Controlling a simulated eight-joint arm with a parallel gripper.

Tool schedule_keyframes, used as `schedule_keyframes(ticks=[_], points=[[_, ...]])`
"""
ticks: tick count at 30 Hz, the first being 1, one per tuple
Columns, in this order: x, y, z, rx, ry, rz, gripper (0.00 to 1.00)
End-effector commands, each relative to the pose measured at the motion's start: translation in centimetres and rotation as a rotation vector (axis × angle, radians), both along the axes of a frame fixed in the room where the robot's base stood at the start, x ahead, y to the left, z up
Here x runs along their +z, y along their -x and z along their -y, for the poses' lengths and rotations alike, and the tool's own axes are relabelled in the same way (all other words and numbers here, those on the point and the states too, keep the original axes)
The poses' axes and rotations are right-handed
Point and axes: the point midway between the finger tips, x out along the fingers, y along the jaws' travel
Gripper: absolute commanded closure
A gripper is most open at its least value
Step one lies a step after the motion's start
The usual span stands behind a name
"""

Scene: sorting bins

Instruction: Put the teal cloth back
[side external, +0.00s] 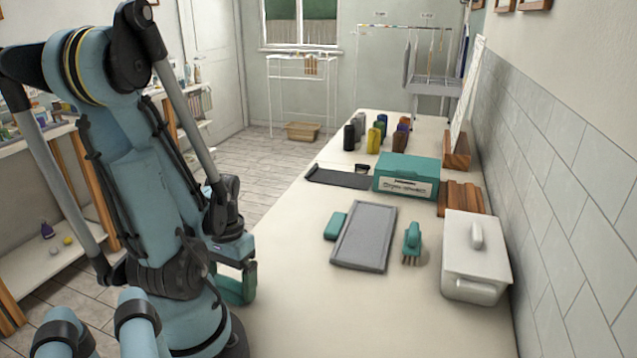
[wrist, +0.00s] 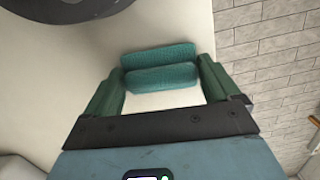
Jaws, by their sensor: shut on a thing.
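The teal cloth (wrist: 160,77) shows in the wrist view as two thick, ribbed folds side by side. My gripper (wrist: 160,70) is shut on it, with a green finger at each end of the folds. In the side external view my gripper (side external: 236,287) is low at the left edge of the pale table, partly hidden by my arm. The cloth cannot be made out there.
A grey tray (side external: 364,236) lies on the table (side external: 300,310), with a small teal block (side external: 335,226) to its left and a teal brush (side external: 412,238) to its right. The near table is clear.

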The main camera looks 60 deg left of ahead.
Motion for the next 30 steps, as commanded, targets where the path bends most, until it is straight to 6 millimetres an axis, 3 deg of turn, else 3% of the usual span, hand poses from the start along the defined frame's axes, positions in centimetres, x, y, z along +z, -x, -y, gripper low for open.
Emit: schedule_keyframes(ticks=[4,5,7,20,30], points=[[-0.3,0.0,0.0,0.0,0.0,0.0,0.4],[-0.3,0.0,0.0,0.0,0.0,0.0,0.09],[-0.3,0.0,0.0,0.0,0.0,0.0,0.0],[0.2,-0.1,0.0,0.0,0.0,0.0,0.0],[2.1,-0.2,-0.1,0.0,0.0,0.0,0.0]])
